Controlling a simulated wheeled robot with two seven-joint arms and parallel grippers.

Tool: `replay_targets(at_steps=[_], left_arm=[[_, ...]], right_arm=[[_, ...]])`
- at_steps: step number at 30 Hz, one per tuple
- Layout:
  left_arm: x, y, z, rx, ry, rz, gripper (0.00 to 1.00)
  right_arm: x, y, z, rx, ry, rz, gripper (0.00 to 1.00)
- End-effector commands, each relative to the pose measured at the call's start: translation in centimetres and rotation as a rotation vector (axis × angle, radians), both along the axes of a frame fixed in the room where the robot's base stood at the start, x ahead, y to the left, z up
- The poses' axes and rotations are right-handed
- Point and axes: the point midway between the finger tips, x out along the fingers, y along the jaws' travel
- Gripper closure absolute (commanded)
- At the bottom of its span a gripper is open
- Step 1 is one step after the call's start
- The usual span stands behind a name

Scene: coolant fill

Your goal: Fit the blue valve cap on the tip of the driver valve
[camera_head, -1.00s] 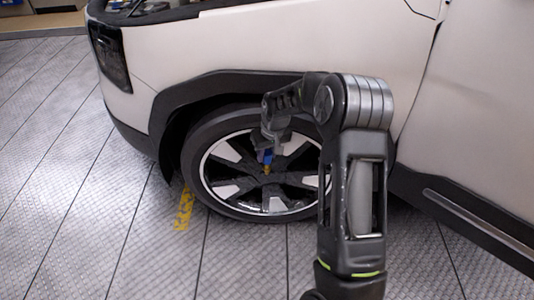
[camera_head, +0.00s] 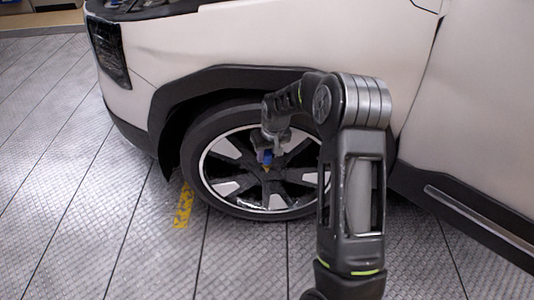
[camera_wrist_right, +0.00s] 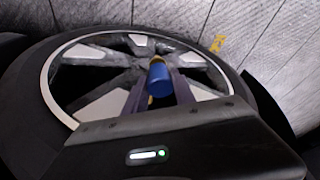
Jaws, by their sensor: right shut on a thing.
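The blue valve cap (camera_wrist_right: 160,82) is held between the two fingers of my right gripper (camera_wrist_right: 158,85) in the right wrist view. In the head view my right gripper (camera_head: 266,157) is in front of the wheel, with the blue cap (camera_head: 267,155) at its fingertips. A small brass-coloured valve tip (camera_wrist_right: 157,59) shows just beyond the cap in the right wrist view. It also shows just below the cap in the head view (camera_head: 267,169). The cap and the tip are very close; I cannot tell whether they touch. My left gripper is not in view.
The front wheel (camera_head: 226,205) has a black tyre and a spoked rim around the valve. The white car body (camera_head: 260,40) and dark wheel arch stand above it. A yellow mark (camera_head: 183,207) lies on the grey floor, which is clear at the left.

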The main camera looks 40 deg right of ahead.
Motion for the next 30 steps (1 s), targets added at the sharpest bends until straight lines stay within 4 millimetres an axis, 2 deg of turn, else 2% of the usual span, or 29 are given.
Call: replay_targets(at_steps=[14,15,24,30], left_arm=[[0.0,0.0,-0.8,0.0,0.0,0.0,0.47],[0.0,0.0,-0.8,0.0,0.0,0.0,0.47],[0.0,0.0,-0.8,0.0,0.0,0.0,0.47],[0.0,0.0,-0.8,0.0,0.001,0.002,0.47]], right_arm=[[0.0,0.0,-1.3,0.0,0.001,0.0,0.95],[0.0,0.0,-1.2,0.0,0.001,0.0,0.67],[0.0,0.0,-1.2,0.0,0.0,0.0,0.43],[0.0,0.0,-1.2,0.0,0.0,0.0,0.43]])
